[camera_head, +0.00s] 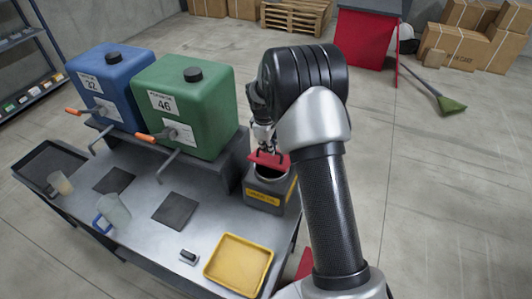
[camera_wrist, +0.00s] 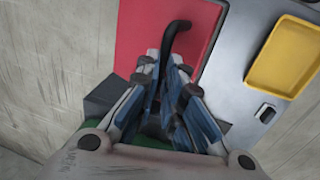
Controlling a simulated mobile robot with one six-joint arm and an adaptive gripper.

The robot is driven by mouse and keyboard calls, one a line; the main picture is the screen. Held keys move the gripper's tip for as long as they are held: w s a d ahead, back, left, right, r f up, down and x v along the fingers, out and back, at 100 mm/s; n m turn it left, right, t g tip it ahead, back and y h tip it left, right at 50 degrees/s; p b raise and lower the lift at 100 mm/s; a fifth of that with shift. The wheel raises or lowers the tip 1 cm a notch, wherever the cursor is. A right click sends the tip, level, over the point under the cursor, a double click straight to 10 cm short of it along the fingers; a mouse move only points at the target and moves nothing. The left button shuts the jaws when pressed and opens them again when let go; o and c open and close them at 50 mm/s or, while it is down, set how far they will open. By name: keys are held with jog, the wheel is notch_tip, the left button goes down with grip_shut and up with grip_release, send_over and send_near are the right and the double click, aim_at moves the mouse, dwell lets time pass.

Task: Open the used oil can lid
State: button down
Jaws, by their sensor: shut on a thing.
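The used oil can (camera_head: 262,198) is a dark grey box with a yellow label at the right end of the bench. Its round opening shows below the red lid (camera_head: 267,160), which is raised above the rim. My gripper (camera_head: 264,146) is over the can, shut on the lid's black handle. In the wrist view, the red lid (camera_wrist: 150,40) fills the upper middle, and the curved black handle (camera_wrist: 175,32) runs between the fingers of my gripper (camera_wrist: 163,82). I cannot tell whether the lid still touches the can at one edge.
A green drum (camera_head: 190,105) and a blue drum (camera_head: 108,85) stand left of the can on a raised shelf. A yellow tray (camera_head: 240,266) and a small dark object (camera_head: 188,256) lie on the bench's front. Clear jugs stand at left. Open floor lies right of my arm.

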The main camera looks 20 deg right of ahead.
jog(key=w+d+r+p, duration=0.1)
jog(key=w+d+r, duration=0.1)
jog(key=w+d, duration=0.1)
jog(key=shift+w+d+p, duration=0.3)
jog(key=shift+d+p, duration=0.05)
jog(key=shift+d, duration=0.35)
jog(key=c, duration=2.3)
grip_release()
jog(key=shift+w+d, duration=0.1)
jog(key=shift+w, duration=0.05)
jog(key=shift+o, duration=0.6)
jog(key=shift+f, duration=0.15)
jog(key=shift+o, duration=1.3)
jog(key=shift+s, duration=0.2)
jog(key=shift+o, duration=1.2)
jog(key=shift+w+f, duration=0.15)
jog(key=shift+w, duration=0.15)
jog(key=shift+r, duration=0.2)
